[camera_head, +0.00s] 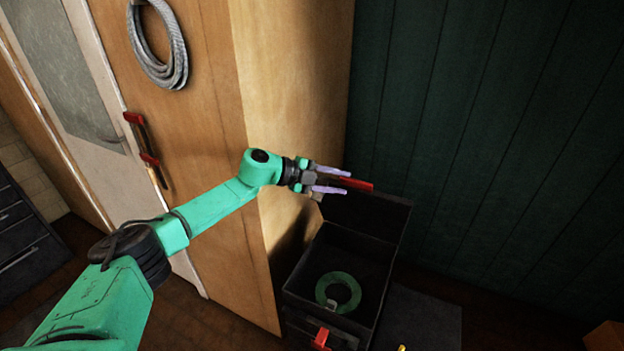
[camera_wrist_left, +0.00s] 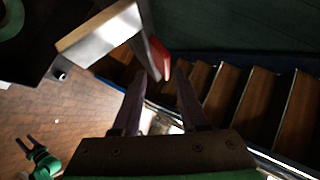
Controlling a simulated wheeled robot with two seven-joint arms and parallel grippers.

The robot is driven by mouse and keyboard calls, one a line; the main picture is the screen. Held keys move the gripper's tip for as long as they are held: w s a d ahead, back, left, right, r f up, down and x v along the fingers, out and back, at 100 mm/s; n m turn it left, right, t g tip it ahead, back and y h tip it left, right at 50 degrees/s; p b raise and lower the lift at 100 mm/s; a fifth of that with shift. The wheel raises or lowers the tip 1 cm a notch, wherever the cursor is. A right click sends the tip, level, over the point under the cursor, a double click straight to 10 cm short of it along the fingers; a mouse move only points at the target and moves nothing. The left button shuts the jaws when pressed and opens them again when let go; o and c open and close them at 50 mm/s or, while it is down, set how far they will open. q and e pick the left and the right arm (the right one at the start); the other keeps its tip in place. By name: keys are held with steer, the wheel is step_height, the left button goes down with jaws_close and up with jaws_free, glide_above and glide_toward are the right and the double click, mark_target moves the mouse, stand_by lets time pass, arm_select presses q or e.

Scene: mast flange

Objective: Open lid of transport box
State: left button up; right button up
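The black transport box (camera_head: 293,291) stands on the floor at the lower centre in the head view. Its lid (camera_head: 368,216) stands up at the back, and the inside is visible. A green ring (camera_head: 338,292) lies in it. My left gripper (camera_head: 345,181) is at the top left of the raised lid, its two pale fingers apart. A red piece (camera_head: 361,184) shows by the fingertips. In the left wrist view, a red piece (camera_wrist_left: 160,58) on a grey part lies past the spread fingers (camera_wrist_left: 158,90); contact cannot be told.
A red latch (camera_head: 320,338) is on the box's front. A wooden cabinet (camera_head: 293,80) stands close left of the box, with a coiled cable (camera_head: 160,60). A dark green wall (camera_head: 500,130) is behind. Stairs (camera_wrist_left: 245,100) and a small green-and-dark shape (camera_wrist_left: 42,160) show in the wrist view.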

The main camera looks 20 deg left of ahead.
arm_select(q)
steer(key=b+v, duration=0.2)
steer(key=v, duration=0.7)
steer(key=shift+a, duration=0.2)
steer(key=shift+s, duration=0.15)
